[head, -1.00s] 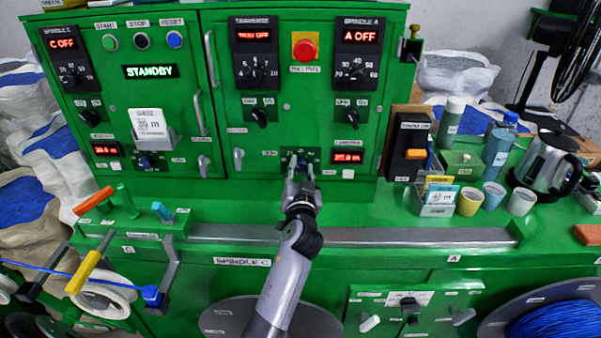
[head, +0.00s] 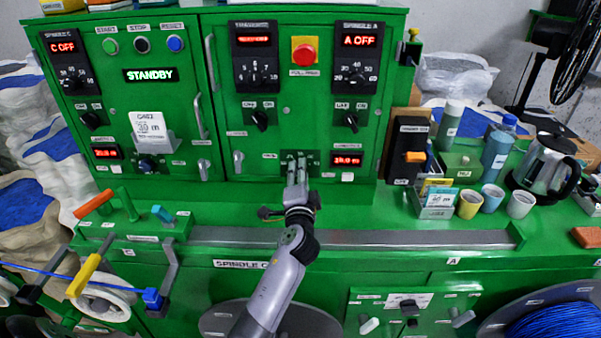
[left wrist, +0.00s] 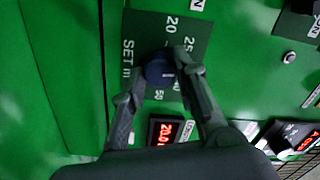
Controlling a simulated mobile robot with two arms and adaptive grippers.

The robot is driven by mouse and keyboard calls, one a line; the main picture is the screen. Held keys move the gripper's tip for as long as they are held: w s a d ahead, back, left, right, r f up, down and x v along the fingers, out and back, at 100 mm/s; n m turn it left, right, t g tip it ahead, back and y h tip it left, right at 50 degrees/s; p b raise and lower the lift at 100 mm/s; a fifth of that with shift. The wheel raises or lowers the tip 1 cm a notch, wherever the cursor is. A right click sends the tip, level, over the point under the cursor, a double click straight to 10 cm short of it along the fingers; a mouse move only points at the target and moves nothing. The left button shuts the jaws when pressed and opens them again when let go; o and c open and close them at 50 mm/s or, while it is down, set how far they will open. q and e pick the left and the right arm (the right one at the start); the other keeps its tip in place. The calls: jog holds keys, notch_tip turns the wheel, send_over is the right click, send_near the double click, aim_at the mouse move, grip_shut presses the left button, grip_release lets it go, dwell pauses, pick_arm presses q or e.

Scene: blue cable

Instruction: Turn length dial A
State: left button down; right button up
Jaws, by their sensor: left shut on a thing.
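Length dial A is a dark blue knob (left wrist: 158,70) on a dark plate marked with numbers and "SET m" in the left wrist view. My left gripper (left wrist: 160,73) has one finger on each side of the knob and is shut on it. In the head view my left gripper (head: 297,163) reaches up to the dial's plate on the right cabinet door and hides the knob. The red length display (head: 346,160) is right of it; the left wrist view shows this display (left wrist: 165,131) reading about 20.0. My right gripper is not in view.
The spindle A knob (head: 355,77) and a small black switch (head: 351,122) sit above the display. A red stop button (head: 304,50) is higher up. Cups and a kettle (head: 545,165) stand at right.

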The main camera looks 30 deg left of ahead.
pick_arm(q)
jog(key=shift+m, duration=0.7)
jog(key=c, duration=1.3)
grip_release()
jog(key=v, duration=1.2)
jog(key=shift+d, duration=0.1)
jog(key=shift+f, duration=0.1)
